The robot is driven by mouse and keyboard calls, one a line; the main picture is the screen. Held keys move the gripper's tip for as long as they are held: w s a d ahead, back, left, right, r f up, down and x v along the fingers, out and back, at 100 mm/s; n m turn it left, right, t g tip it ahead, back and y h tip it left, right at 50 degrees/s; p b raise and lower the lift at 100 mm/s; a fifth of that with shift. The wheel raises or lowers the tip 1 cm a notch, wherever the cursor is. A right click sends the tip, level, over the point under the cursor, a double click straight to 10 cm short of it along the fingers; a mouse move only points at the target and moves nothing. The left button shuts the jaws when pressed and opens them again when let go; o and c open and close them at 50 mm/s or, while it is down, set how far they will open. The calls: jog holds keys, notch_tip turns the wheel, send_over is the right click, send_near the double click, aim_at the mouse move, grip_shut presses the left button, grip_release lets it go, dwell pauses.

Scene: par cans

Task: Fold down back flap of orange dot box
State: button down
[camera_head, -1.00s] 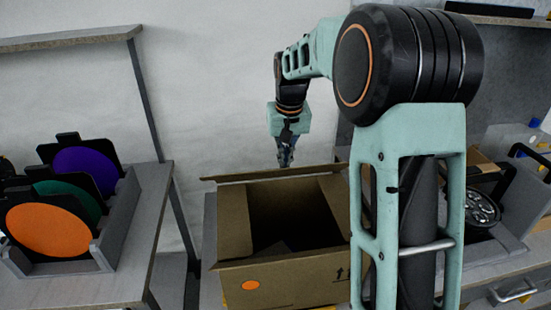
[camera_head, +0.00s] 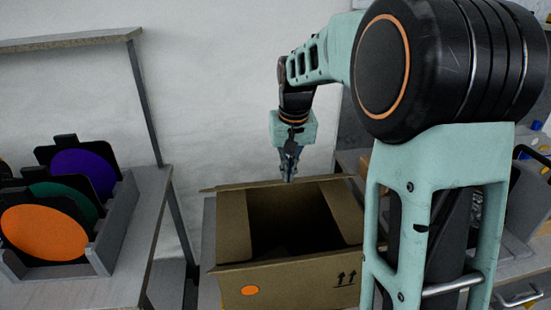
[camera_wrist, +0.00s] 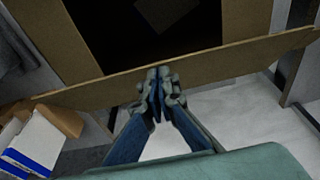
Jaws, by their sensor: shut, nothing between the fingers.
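The brown cardboard box (camera_head: 330,280) with an orange dot (camera_head: 249,291) on its front stands open in the middle of the head view. Its side flaps are folded inward and its inside is dark. The back flap (camera_head: 235,186) shows nearly edge-on as a thin strip behind the opening; in the wrist view it is a long brown band (camera_wrist: 225,66). My gripper (camera_head: 288,176) is shut and empty, pointing down at the back flap. In the wrist view its fingertips (camera_wrist: 158,76) overlap the flap's outer edge; whether they touch it I cannot tell.
A rack (camera_head: 125,220) with orange, green and purple discs stands on the left table (camera_head: 145,255). A wall is behind the box. In the wrist view a white and blue item (camera_wrist: 38,138) lies at lower left. My arm covers the box's right side in the head view.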

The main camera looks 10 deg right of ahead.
notch_tip(320, 180, down, 7)
jog(key=b, duration=0.4)
dwell(0.9)
notch_tip(320, 180, up, 12)
jog(key=p, duration=0.9)
jog(key=shift+p, duration=0.3)
jog(key=shift+f, duration=0.1)
